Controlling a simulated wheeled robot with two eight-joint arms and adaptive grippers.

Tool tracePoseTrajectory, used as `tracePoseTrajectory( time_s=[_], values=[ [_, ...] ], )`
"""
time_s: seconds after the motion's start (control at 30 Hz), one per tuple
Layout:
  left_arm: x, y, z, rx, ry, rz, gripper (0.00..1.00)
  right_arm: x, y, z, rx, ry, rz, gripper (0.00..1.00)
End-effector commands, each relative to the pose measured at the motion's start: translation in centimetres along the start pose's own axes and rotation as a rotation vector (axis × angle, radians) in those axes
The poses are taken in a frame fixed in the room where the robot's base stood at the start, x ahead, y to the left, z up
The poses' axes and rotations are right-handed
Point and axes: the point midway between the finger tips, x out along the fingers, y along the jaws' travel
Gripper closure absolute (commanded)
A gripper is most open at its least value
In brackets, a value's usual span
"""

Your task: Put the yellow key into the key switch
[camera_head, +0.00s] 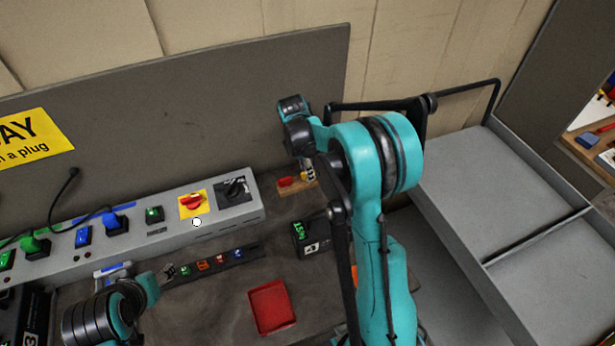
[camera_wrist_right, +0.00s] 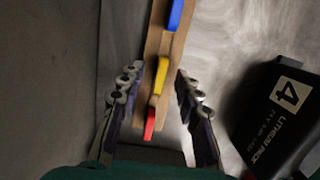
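The yellow key (camera_wrist_right: 161,76) lies on a narrow wooden strip (camera_wrist_right: 152,45) in the right wrist view, between a blue key (camera_wrist_right: 174,14) and a red one (camera_wrist_right: 149,123). My right gripper (camera_wrist_right: 160,70) is open, with one finger on each side of the strip and the yellow key between them. In the head view the yellow key (camera_head: 303,176) is partly hidden by my right arm. On the grey panel are a red rotary switch on a yellow plate (camera_head: 193,203) and a black switch (camera_head: 233,190); I cannot tell which is the key switch. My left gripper (camera_head: 168,272) is small and unclear.
A black battery pack (camera_wrist_right: 286,115) stands close to the right of my right gripper. The grey panel (camera_head: 180,228) also carries several sockets and plugs. A red tray (camera_head: 271,307) lies on the bench. Grey shelving (camera_head: 480,190) stands at the right.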

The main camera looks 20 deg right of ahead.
Motion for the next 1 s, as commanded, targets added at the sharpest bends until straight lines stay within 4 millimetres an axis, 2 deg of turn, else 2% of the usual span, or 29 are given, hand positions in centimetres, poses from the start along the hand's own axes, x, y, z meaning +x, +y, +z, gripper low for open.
tracePoseTrajectory(
  time_s=[0.03, 0.07, 0.17, 0.2, 0.67, 0.77, 0.93, 1.0],
  values=[
    [0.0, 0.0, 0.0, 0.0, 0.0, 0.0, 0.47, -0.1, 0.0, 0.0, 0.0, 0.0, 0.0, 0.66],
    [0.0, 0.0, 0.0, 0.0, 0.0, 0.0, 0.47, -0.1, 0.0, 0.0, 0.0, 0.0, 0.0, 0.72],
    [0.0, 0.0, 0.0, 0.0, 0.0, 0.0, 0.47, -0.1, 0.0, 0.0, 0.0, 0.0, 0.0, 0.98],
    [0.0, 0.0, 0.0, 0.0, 0.0, 0.0, 0.47, -0.1, 0.0, 0.0, 0.0, 0.0, 0.0, 1.0],
    [-0.2, 0.0, -0.2, 0.0, 0.0, 0.0, 0.47, -0.6, 0.0, 0.1, 0.0, 0.0, 0.0, 1.0],
    [-0.6, 0.0, -0.4, 0.0, 0.0, 0.0, 0.47, -1.6, 0.0, 0.2, 0.0, 0.0, 0.0, 1.0],
    [-1.4, 0.0, -1.0, 0.0, 0.0, 0.0, 0.47, -4.4, 0.0, 0.7, 0.0, 0.0, 0.0, 1.0],
    [-1.7, 0.0, -1.2, 0.0, 0.0, 0.0, 0.47, -5.1, -1.4, 1.4, 0.002, 0.0, -0.001, 1.0]
  ],
)
